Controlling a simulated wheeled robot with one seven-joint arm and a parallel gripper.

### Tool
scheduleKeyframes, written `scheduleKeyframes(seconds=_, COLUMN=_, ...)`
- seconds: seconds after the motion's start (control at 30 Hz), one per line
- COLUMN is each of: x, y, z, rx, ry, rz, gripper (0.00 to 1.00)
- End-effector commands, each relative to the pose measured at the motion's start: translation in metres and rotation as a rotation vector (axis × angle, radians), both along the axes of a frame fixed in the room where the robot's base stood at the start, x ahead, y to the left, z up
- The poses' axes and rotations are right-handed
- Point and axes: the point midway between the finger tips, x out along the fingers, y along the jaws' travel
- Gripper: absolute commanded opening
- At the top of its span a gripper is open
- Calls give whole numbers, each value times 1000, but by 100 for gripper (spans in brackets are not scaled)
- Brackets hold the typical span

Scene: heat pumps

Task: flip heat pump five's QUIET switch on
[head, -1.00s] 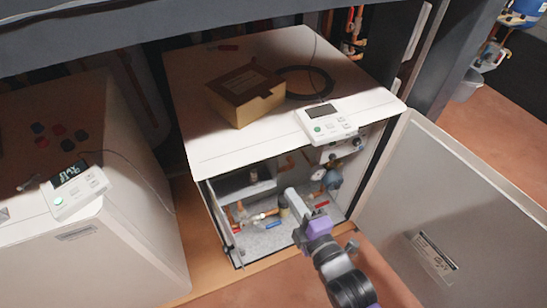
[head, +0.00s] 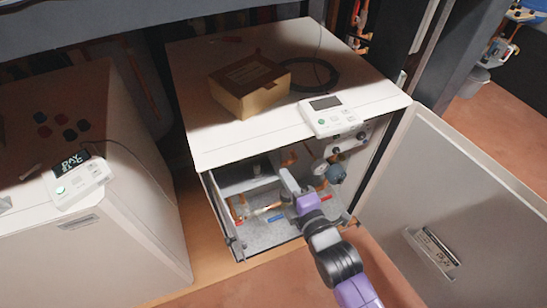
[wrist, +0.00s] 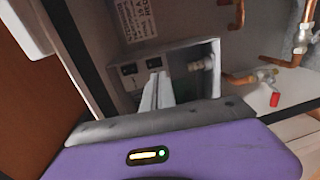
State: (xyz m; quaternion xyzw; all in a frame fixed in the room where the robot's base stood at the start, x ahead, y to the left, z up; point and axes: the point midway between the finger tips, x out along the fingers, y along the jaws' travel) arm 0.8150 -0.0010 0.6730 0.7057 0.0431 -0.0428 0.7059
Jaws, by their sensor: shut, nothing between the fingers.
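The open heat pump (head: 190,130) stands in the middle of the head view, its front door swung out to the right. My gripper (head: 288,178) reaches into its front opening and is shut and empty. In the wrist view, my gripper (wrist: 158,84) is in front of a grey switch box (wrist: 203,92). Two small black switches, a left one (wrist: 128,69) and a right one (wrist: 154,63), sit on the box just beyond and left of the fingertips. Their lettering and positions are too small to read. Contact with the box cannot be told. No number five is readable.
A white printed label (wrist: 138,20) is above the switches. Copper pipes (wrist: 262,76) and a red valve handle (wrist: 275,99) lie to the right. The open door (head: 450,190) bounds the right side. A cardboard box (head: 248,88) and controller (head: 332,116) rest on top.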

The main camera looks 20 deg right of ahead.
Motion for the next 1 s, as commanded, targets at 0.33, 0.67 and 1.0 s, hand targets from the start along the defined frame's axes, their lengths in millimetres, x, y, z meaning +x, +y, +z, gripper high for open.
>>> scheduleKeyframes(seconds=0.33, x=65, y=0, z=-9, rx=1, ry=-1, rz=-1, gripper=0)
scheduleKeyframes(seconds=0.67, x=89, y=0, z=-11, rx=0, ry=1, rz=0, gripper=0)
scheduleKeyframes(seconds=1.0, x=90, y=0, z=-12, rx=0, ry=1, rz=0, gripper=0)
